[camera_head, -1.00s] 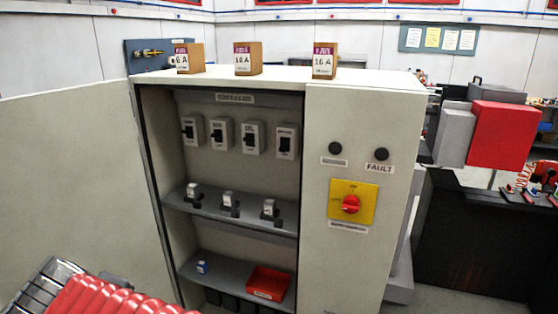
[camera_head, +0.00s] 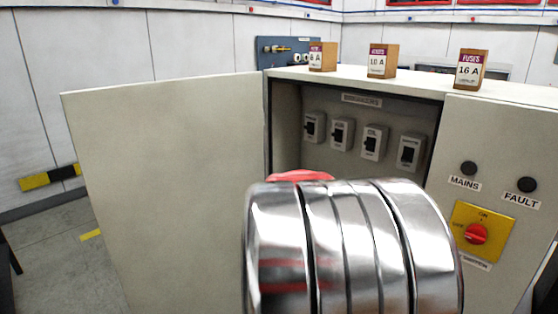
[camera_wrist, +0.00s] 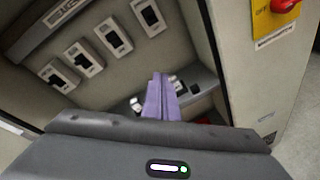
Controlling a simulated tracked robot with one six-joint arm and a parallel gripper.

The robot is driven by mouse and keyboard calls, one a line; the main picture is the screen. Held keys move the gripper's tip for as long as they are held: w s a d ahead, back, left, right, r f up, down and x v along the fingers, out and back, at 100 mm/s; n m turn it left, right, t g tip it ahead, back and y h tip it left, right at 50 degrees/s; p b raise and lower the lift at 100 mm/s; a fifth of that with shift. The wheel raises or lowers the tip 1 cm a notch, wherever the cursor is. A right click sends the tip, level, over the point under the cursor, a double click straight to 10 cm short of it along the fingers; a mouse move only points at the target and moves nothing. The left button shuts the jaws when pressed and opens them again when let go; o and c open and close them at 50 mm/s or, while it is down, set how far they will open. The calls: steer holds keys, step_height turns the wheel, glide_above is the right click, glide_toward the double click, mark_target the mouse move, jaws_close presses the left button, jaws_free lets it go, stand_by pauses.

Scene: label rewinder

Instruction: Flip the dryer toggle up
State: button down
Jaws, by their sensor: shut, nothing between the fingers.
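Four grey breaker toggles with black levers sit in a row on the cabinet's inner back panel: the first (camera_head: 314,127), second (camera_head: 341,134), third (camera_head: 374,142) and fourth (camera_head: 411,152) from the left. Their labels are too small to read surely, so I cannot tell which is the dryer's or how its lever stands. The row also shows in the wrist view, with the rightmost toggle (camera_wrist: 149,16) at the top. My gripper (camera_wrist: 160,78) is shut and empty, its purple fingers pointing into the cabinet, below the row in the picture. The head view hides it behind my silver arm.
The cabinet's open door (camera_head: 165,185) stands at the left. Fuse boxes (camera_head: 383,60) stand on top. The right front panel carries a red rotary switch (camera_head: 476,234) on a yellow plate. A shelf (camera_wrist: 200,80) with small parts lies beneath the toggles.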

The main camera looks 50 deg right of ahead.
mark_target(406, 158)
steer(key=s+d+f+n+h, duration=0.1)
steer(key=s+d+n, duration=0.1)
steer(key=d, duration=0.3)
steer(key=s+d+f+n+h, duration=0.1)
steer(key=s+d+n, duration=0.1)
steer(key=d, duration=0.3)
steer(key=s+d+f+n+t+h, duration=0.1)
steer(key=s+d+n, duration=0.1)
steer(key=d+n, duration=0.2)
steer(key=shift+d, duration=0.55)
steer(key=shift+d, duration=0.1)
steer(key=d+r, duration=0.3)
steer(key=d, duration=0.5)
steer(key=shift+s+d+r, duration=0.2)
steer(key=shift+s+r, duration=0.15)
steer(key=shift+r, duration=0.05)
